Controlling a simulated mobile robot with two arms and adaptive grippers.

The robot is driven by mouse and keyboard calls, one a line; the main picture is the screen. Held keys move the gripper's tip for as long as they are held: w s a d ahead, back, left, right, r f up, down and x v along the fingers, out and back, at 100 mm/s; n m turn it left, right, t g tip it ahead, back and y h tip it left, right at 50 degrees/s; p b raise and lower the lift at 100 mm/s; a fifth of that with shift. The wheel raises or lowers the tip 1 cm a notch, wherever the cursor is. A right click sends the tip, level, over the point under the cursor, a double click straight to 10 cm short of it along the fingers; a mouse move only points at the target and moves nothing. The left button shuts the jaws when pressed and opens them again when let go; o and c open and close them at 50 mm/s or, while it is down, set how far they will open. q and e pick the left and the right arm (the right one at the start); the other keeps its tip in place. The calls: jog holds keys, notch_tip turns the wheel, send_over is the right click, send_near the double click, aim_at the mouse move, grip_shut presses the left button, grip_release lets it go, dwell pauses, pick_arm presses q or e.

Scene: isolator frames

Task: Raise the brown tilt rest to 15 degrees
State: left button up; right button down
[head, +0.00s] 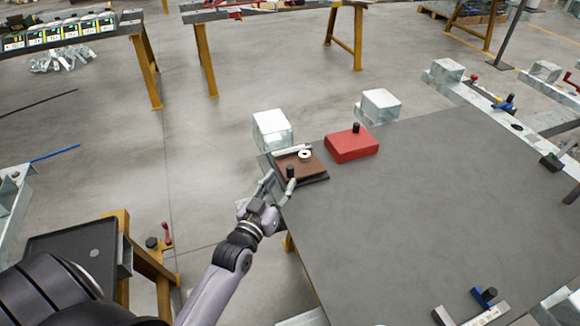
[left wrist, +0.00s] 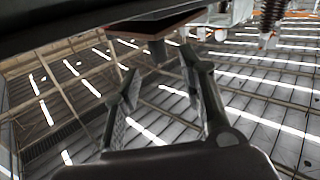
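A white ring (head: 305,155) and a pale bar (head: 291,149) are on the rest. My left gripper (head: 281,181) is open beside the knob. In the left wrist view the open fingers (left wrist: 159,78) are apart, with the dark knob (left wrist: 158,51) just beyond the gap and the brown plate's edge (left wrist: 172,23) above. My right gripper is out of view.
A red block (head: 351,147) with a black knob stands right of the rest. Metal blocks (head: 272,129) (head: 380,105) sit at the table's far edge. A blue-handled clamp (head: 487,296) lies at the near right. The middle of the grey table (head: 430,205) is clear.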

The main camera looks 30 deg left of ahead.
aim_at(288, 170)
pick_arm(q)
jog(key=w, duration=0.6)
jog(key=shift+w+a, duration=0.2)
jog(key=shift+w, duration=0.2)
jog(key=shift+c, duration=0.6)
grip_shut()
jog(key=shift+r, duration=0.1)
